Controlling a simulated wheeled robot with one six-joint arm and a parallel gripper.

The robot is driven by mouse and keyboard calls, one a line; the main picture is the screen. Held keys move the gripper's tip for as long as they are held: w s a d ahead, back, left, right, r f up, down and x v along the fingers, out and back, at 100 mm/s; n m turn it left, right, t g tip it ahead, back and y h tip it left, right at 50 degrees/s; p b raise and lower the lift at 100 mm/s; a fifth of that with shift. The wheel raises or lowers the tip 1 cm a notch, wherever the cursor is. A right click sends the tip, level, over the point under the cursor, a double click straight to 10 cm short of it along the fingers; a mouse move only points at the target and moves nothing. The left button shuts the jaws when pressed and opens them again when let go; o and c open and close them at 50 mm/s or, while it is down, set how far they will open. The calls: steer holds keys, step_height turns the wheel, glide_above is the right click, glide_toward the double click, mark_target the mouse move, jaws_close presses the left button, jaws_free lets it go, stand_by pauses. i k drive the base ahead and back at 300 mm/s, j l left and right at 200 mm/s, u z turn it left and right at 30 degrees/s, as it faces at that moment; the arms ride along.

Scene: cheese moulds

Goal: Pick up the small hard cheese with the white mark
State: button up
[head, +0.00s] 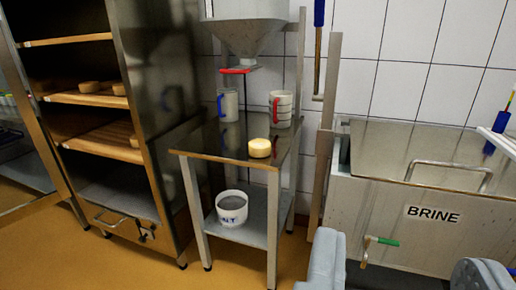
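A small round pale-yellow cheese (260,148) lies on the dark shiny top of a narrow steel table (232,166), near its front right. I cannot make out a white mark on it at this size. Smaller brownish cheeses sit on the wooden shelves of the cabinet at left, one (90,86) on the middle shelf, another (119,89) beside it, and one (134,141) on the shelf below. My gripper (403,268) shows at the bottom right, its two grey fingers wide apart and nothing between them. It is apart from the cheese, nearer to me and to the right.
Two jugs, one blue-handled (228,104) and one red-handled (281,109), stand behind the cheese under a steel hopper (245,35). A white bucket (232,207) sits on the table's lower shelf. A lidded brine tank (385,205) stands right. Orange floor is clear in front.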

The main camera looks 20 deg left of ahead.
mark_target(259, 148)
steer(key=i+u, duration=0.3)
steer(key=i, duration=0.2)
steer(key=i+l+u, duration=0.1)
steer(key=i+u, duration=0.2)
steer(key=i, duration=0.2)
